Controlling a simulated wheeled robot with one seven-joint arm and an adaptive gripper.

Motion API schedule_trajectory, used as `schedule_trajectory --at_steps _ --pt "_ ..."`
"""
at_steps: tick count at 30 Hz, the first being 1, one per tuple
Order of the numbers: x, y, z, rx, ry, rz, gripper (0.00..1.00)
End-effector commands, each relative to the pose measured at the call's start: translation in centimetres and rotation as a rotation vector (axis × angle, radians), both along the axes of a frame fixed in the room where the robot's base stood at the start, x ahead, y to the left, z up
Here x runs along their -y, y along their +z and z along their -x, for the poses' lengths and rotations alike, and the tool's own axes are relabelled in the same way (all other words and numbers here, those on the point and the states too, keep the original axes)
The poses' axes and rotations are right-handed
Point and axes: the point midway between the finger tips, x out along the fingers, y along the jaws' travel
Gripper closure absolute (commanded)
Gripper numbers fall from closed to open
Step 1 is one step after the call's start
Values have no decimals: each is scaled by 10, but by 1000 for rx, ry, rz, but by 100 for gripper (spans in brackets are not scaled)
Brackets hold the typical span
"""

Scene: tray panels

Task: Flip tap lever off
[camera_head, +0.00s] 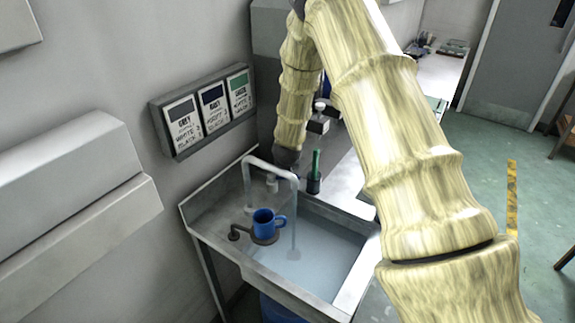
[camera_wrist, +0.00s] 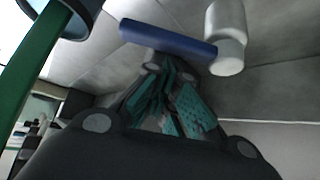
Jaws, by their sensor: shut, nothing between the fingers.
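A blue bar-shaped lever (camera_wrist: 165,40) lies across the upper middle of the wrist view, its right end against a pale cylindrical tap part (camera_wrist: 228,42). My gripper (camera_wrist: 170,78) is shut and empty, with teal pads showing. Its tips are just below the lever in that picture; I cannot tell whether they touch it. In the head view, a pale arched pipe (camera_head: 270,167) rises over the sink (camera_head: 340,296). The dark end of my arm (camera_head: 287,158) is behind the arch, and the fingers and lever cannot be made out there.
A blue mug (camera_head: 264,222) stands on a dark round support at the sink. A green-handled item (camera_head: 315,165) stands in a dark holder behind the sink; a green rod (camera_wrist: 28,85) shows in the wrist view. A labelled panel (camera_head: 205,108) is on the wall. Bluish water fills the basin.

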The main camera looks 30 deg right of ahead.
Motion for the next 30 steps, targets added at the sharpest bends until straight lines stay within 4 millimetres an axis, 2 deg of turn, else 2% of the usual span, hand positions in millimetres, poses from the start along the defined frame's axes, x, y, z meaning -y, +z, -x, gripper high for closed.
schedule_trajectory --at_steps 12,30 --pt "-3 -1 10 0 2 -1 100" --pt "-4 0 12 -1 1 -1 100"
